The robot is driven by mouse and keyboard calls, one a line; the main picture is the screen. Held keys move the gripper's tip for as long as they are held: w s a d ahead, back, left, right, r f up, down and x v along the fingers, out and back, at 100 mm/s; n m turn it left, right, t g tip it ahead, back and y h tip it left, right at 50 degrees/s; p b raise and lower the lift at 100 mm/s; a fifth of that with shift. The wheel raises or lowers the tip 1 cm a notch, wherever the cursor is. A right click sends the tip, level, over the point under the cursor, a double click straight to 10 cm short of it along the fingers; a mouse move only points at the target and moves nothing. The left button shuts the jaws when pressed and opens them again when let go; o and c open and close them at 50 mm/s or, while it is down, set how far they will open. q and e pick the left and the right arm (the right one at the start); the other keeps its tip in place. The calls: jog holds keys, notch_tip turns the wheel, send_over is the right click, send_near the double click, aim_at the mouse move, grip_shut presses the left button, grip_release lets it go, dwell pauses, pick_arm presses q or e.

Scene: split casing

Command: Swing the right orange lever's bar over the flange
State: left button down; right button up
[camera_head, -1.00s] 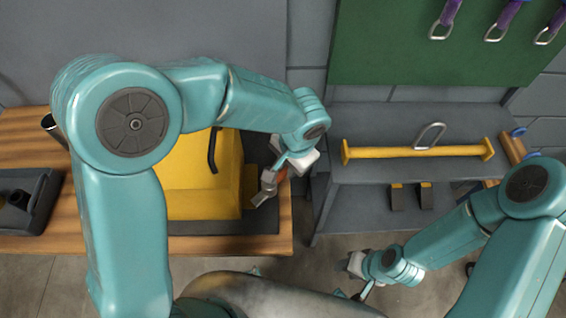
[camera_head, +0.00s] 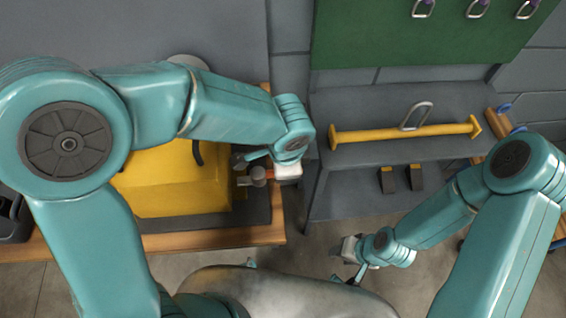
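The yellow casing (camera_head: 165,195) sits on a dark base plate (camera_head: 225,222) on the wooden bench, largely hidden by my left arm. A small orange part (camera_head: 269,174), seemingly the right orange lever, shows at the casing's right side. My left gripper (camera_head: 247,172) is right at this part, with a grey rounded end beside it. Whether its fingers are closed on the lever cannot be made out. The flange cannot be clearly picked out behind the arm. My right gripper (camera_head: 343,256) hangs low over the floor, away from the casing; its fingers are too small to read.
Right of the bench (camera_head: 262,236) stands a grey shelf (camera_head: 350,105) holding a yellow bar with a metal loop (camera_head: 400,134). A green board (camera_head: 390,35) with hanging metal rings is behind it. Floor shows between bench and shelf.

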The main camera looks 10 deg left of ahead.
pick_arm(q)
jog(key=shift+d, duration=0.15)
dwell(0.4)
jog(key=c, duration=1)
grip_release()
jog(key=shift+d, duration=0.1)
jog(key=shift+r, duration=0.1)
jog(key=s+r, duration=0.1)
jog(key=r, duration=0.4)
jog(key=r+p, duration=0.1)
jog(key=r, duration=0.4)
jog(key=s+r, duration=0.1)
jog(key=r, duration=0.5)
jog(key=shift+s+d, duration=0.25)
jog(key=shift+s, duration=0.05)
jog(key=shift+f, duration=0.1)
